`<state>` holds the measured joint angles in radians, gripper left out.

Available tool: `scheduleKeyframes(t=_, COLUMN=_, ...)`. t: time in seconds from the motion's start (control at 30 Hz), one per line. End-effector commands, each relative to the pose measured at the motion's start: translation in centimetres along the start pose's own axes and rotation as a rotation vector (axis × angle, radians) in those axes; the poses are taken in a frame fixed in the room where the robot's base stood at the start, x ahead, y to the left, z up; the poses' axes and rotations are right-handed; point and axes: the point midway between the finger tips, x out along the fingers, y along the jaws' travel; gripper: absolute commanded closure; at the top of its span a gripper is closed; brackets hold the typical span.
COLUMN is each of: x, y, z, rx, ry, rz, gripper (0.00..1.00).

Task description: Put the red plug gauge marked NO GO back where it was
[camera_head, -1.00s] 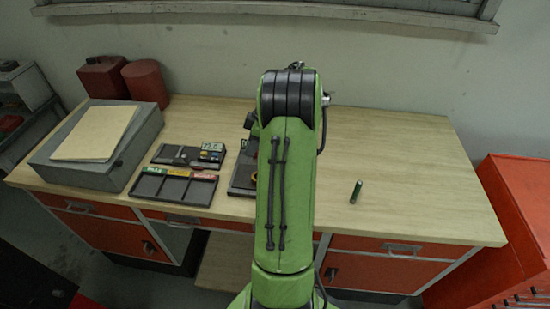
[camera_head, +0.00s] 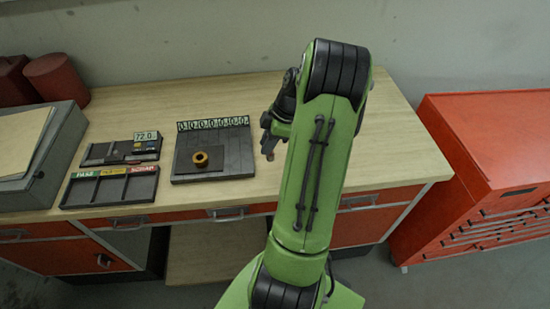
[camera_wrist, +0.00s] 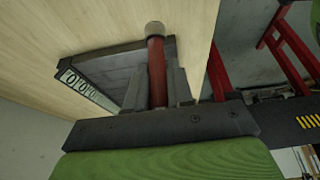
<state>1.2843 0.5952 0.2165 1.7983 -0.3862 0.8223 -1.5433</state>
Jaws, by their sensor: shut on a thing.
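In the wrist view the red plug gauge (camera_wrist: 157,72) stands between the jaws of my gripper (camera_wrist: 158,88), with a pale metal end (camera_wrist: 155,29) pointing away. The jaws are shut on its red handle; no marking is readable. In the head view my gripper (camera_head: 267,140) is right of a dark board (camera_head: 236,150), over the bench's front part, largely seen from the side. The gauge is mostly hidden there. The board has a numbered strip along its back and a brass ring (camera_head: 200,159) on a raised plate.
Left of the board are a tray with green, yellow and red labels (camera_head: 111,187) and a dark stand with a 72.0 display (camera_head: 146,136). A grey box (camera_head: 45,170) is far left. A red cabinet (camera_head: 485,150) stands right of the bench. Bare bench top (camera_head: 400,150) lies right of my arm.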

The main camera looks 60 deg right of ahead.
Motion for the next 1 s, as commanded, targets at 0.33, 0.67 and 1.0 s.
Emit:
scheduleKeyframes(t=0.33, x=4.3, y=0.0, z=1.8, rx=0.0, ry=0.001, rz=0.001, gripper=1.0)
scheduleKeyframes(t=0.67, x=4.6, y=0.1, z=1.9, rx=0.001, ry=0.0, rz=0.002, gripper=0.75)
scheduleKeyframes(t=1.0, x=4.5, y=0.1, z=1.9, rx=0.001, ry=0.0, rz=0.002, gripper=0.52)
